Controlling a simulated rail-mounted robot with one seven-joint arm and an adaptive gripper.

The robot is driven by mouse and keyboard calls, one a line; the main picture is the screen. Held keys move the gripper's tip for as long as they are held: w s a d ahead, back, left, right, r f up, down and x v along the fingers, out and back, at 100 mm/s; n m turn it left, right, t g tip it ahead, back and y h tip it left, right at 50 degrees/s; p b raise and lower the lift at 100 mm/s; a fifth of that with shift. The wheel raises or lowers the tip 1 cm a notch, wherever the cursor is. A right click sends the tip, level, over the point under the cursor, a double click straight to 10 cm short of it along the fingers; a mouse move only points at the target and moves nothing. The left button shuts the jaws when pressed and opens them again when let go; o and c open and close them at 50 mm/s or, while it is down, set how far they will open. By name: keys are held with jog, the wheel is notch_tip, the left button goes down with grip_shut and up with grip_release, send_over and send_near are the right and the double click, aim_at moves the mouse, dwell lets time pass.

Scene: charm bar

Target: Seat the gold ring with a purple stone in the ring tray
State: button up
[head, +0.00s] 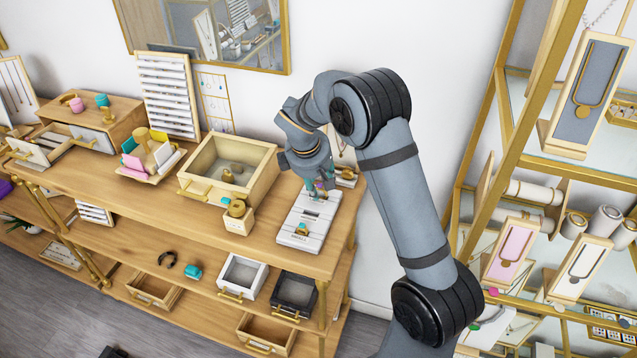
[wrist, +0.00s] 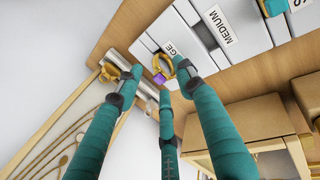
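The gold ring with a purple stone (wrist: 161,66) shows in the wrist view at the tray's end, by a partly hidden size label. The right finger overlaps its edge, the middle finger is just below the stone, and the left finger stands apart. Whether any finger touches it is unclear. My gripper (wrist: 158,88) has its teal fingers spread around the ring. In the head view my gripper (head: 320,184) is over the far end of the white ring tray (head: 293,238), and the ring is mostly hidden. Whether the ring sits in a slot cannot be told.
Another gold ring with a teal stone (head: 302,229) is near the tray's front. A small wooden ring stand (head: 238,222) and an open wooden box (head: 254,183) stand to the left. A silver-and-gold roll-like item (wrist: 135,80) lies close beside the tray in the wrist view.

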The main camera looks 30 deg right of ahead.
jog(key=v, duration=1.2)
jog(key=x, duration=1.1)
jog(key=shift+d+f, duration=0.1)
jog(key=shift+f, duration=0.25)
jog(key=shift+w+r+p, duration=0.15)
jog(key=shift+r+p, duration=0.2)
jog(key=shift+p, duration=0.1)
